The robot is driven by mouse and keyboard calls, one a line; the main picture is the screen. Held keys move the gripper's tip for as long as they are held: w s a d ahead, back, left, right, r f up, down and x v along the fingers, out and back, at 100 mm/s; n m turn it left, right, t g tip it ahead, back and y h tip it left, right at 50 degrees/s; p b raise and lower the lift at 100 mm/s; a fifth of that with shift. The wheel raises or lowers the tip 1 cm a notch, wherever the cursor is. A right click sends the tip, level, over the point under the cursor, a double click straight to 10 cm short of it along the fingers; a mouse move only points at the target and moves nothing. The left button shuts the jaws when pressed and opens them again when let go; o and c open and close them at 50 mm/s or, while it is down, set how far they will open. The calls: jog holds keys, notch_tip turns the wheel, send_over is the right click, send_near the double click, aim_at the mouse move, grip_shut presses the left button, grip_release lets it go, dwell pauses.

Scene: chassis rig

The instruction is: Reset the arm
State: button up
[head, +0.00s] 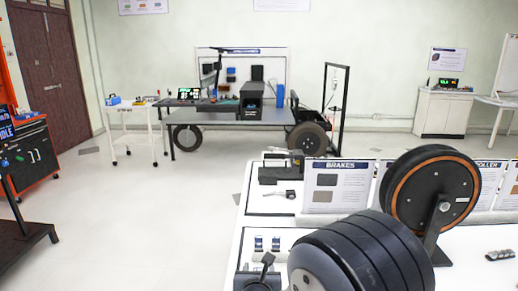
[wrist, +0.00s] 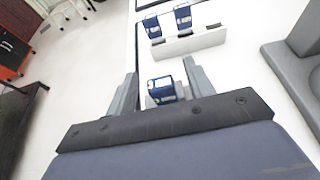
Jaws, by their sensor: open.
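My gripper (wrist: 160,78) is in the wrist view with its two grey fingers apart. A small blue-and-white block (wrist: 161,90) shows between the fingers, with gaps at both sides. I cannot tell its height relative to the fingertips. Two similar blue pieces, one on the left (wrist: 152,26) and one on the right (wrist: 183,17), stand beyond the fingers by a white holder (wrist: 188,43). In the head view, two blue pieces (head: 259,243) show on the white bench (head: 290,228).
A BRAKES panel (head: 336,188) stands behind. A grey base (wrist: 292,75) lies right in the wrist view. Open floor (head: 150,215) lies left, beyond it a white cart (head: 133,108).

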jog(key=shift+f, duration=0.1)
jog(key=shift+f+b, duration=0.4)
jog(key=shift+b, duration=0.15)
jog(key=p+v, duration=0.1)
jog(key=v, duration=1)
jog(key=shift+r+p, duration=0.2)
jog(key=shift+p, duration=0.1)
jog(key=b+x, duration=0.1)
jog(key=x, duration=1)
jog(key=shift+f+b, duration=0.25)
jog(key=shift+b, duration=0.05)
notch_tip(320, 180, up, 3)
jog(key=p, duration=0.3)
notch_tip(320, 180, up, 4)
jog(key=p, duration=0.5)
jog(key=shift+r, duration=0.2)
